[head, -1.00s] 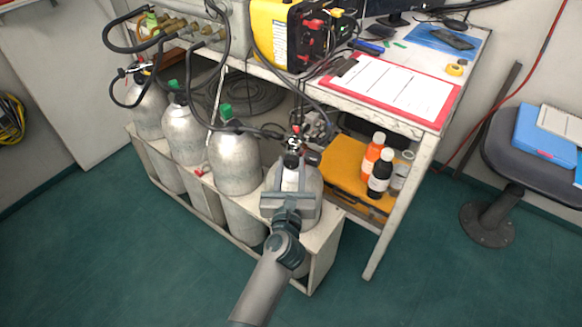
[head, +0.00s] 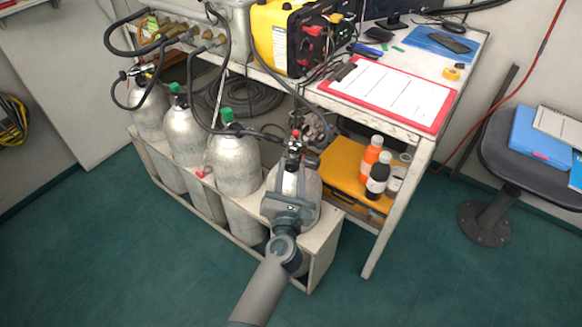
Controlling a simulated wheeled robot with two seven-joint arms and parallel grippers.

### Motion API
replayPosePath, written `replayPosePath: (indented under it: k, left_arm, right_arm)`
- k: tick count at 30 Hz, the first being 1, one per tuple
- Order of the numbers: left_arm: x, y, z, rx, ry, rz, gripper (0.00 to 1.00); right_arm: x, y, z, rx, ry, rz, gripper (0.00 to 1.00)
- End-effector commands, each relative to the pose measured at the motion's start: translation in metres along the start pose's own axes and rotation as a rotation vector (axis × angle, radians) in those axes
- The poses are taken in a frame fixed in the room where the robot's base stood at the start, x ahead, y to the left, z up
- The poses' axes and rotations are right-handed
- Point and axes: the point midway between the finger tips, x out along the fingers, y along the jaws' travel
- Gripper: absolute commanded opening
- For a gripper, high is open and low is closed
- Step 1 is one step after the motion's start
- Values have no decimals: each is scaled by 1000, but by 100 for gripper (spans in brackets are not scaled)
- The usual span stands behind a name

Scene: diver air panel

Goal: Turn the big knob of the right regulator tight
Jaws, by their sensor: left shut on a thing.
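The right regulator (head: 295,144), with small red and dark fittings, sits on top of the rightmost grey cylinder (head: 312,190). My left gripper (head: 292,168) reaches up to it from the front, over that cylinder. It is shut on the regulator's big knob, which is mostly hidden behind the fingers and hard to make out. Another regulator (head: 143,70) sits on the leftmost cylinder, away from my gripper. My right gripper is not in view.
The cylinders stand in a white rack (head: 318,245). Two middle cylinders have green caps (head: 226,114). Black hoses (head: 190,100) run above them. The floor in front is clear.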

Motion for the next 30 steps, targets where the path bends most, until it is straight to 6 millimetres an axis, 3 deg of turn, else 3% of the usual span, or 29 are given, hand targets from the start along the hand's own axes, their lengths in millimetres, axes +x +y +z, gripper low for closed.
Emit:
replayPosePath:
  k: [13, 30]
  left_arm:
    - [0, 0, 0, 425, -34, -3, 11]
    - [-1, -1, -2, 890, -74, -5, 11]
  right_arm:
    - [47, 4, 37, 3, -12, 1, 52]
    - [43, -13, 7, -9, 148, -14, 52]
